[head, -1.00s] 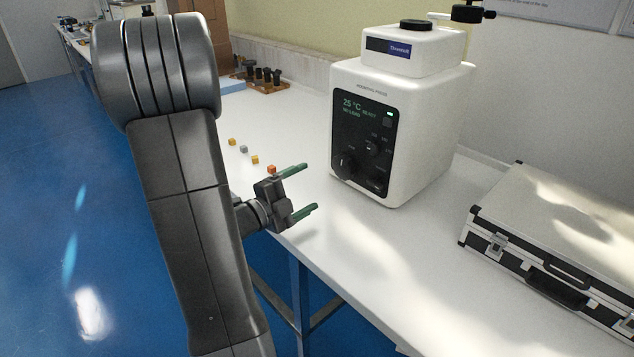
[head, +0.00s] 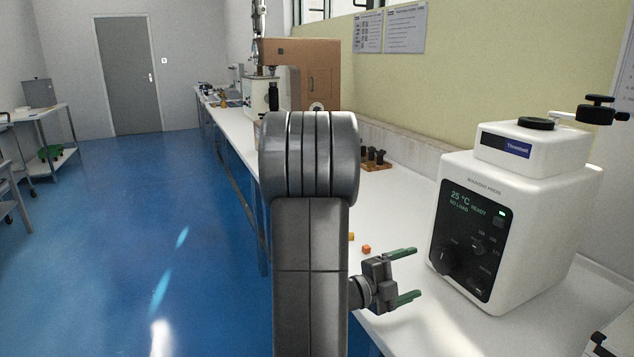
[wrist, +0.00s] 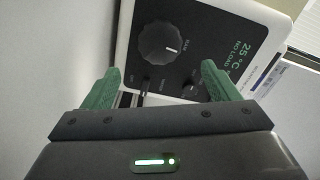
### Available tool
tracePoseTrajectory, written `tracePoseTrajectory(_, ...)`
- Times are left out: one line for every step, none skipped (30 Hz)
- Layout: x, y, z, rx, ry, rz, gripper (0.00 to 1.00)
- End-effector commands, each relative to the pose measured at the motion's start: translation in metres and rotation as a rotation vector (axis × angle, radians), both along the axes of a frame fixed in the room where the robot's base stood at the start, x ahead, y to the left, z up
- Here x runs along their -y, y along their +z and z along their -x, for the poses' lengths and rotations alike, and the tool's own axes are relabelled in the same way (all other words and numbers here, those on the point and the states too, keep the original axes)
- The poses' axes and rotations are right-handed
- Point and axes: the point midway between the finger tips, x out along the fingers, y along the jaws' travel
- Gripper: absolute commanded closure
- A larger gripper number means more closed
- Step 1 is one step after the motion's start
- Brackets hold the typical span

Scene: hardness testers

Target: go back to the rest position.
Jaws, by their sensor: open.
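My gripper (head: 408,276) is open and empty, with two green fingers apart. In the head view it is held above the white bench (head: 405,200), just left of the white mounting press (head: 512,225). In the wrist view the gripper (wrist: 160,85) points at the press's dark front panel (wrist: 185,55), with a large knob between the fingers; I see no contact. The press display reads 25 °C, NO LOAD, READY. My own arm hides part of the bench.
A small orange cube (head: 366,249) lies on the bench behind the gripper, with a yellow cube (head: 351,237) partly hidden. A rack of dark pieces (head: 375,158) stands farther back. A case (head: 612,340) is at the lower right. The blue floor (head: 130,220) at left is clear.

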Motion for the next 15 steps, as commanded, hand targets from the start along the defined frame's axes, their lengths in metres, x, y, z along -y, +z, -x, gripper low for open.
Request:
tracePoseTrajectory(0.009,0.0,-0.002,0.001,-0.005,-0.001,0.18)
tracePoseTrajectory(0.014,0.0,-0.005,0.0,-0.004,0.0,0.18)
tracePoseTrajectory(0.02,0.0,-0.007,0.001,-0.005,-0.001,0.18)
tracePoseTrajectory(0.025,0.0,-0.009,0.001,-0.005,0.0,0.18)
tracePoseTrajectory(0.03,0.0,-0.011,0.001,-0.005,0.0,0.18)
tracePoseTrajectory(0.036,0.0,-0.014,0.0,-0.004,0.0,0.18)
tracePoseTrajectory(0.041,0.0,-0.015,0.0,-0.005,0.0,0.18)
tracePoseTrajectory(0.046,0.0,-0.018,0.0,-0.005,0.001,0.18)
tracePoseTrajectory(0.052,0.0,-0.02,0.001,-0.004,0.0,0.18)
tracePoseTrajectory(0.057,0.0,-0.022,0.001,-0.005,0.0,0.18)
tracePoseTrajectory(0.061,0.0,-0.023,0.001,-0.005,0.0,0.18)
tracePoseTrajectory(0.066,0.001,-0.026,0.001,-0.003,0.001,0.18)
tracePoseTrajectory(0.07,0.0,-0.028,0.001,-0.003,0.0,0.18)
tracePoseTrajectory(0.073,0.0,-0.029,0.001,-0.003,0.0,0.18)
tracePoseTrajectory(0.077,0.0,-0.031,0.001,-0.003,0.0,0.18)
